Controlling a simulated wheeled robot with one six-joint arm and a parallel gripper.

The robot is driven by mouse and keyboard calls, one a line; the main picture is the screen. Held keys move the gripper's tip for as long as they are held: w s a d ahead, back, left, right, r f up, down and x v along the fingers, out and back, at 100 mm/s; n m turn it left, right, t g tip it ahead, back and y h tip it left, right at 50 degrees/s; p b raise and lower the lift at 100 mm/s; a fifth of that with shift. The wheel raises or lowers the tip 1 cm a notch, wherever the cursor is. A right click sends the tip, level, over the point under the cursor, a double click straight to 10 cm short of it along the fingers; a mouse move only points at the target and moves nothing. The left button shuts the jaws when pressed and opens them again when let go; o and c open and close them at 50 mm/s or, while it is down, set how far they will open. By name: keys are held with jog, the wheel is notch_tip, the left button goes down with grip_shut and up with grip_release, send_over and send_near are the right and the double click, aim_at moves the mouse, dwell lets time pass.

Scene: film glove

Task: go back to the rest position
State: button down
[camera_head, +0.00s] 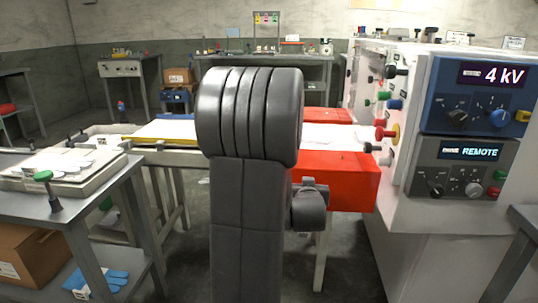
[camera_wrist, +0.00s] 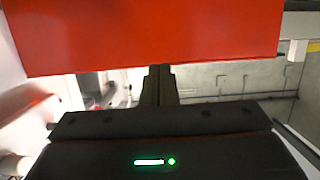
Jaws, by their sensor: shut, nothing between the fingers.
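My gripper (camera_wrist: 160,72) shows in the wrist view with its two dark fingers together and nothing between them. The fingertips appear close to the lower edge of a red box (camera_wrist: 150,35), which fills the top of that view; I cannot tell whether they touch it. In the head view my grey arm stands upright in the middle and hides much of the scene behind it. The gripper itself cannot be made out there.
The red box (camera_head: 340,180) stands right of my arm at the table's near side. A cabinet with control panels (camera_head: 465,165) stands close on the right. A grey bench (camera_head: 40,205) is on the left. A cardboard box (camera_head: 35,255) and blue gloves (camera_head: 108,281) are on its lower shelf.

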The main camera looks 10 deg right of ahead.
aim_at(306, 165)
jog(key=w+b, duration=0.1)
jog(key=w, duration=0.1)
jog(key=w+d+r, duration=0.1)
jog(key=w, duration=0.2)
jog(key=w+d+r+b, duration=0.1)
jog(key=w, duration=0.1)
jog(key=shift+w+r+b, duration=0.1)
jog(key=shift+w+b, duration=0.15)
jog(key=shift+b, duration=0.1)
jog(key=shift+r, duration=0.2)
dwell(0.4)
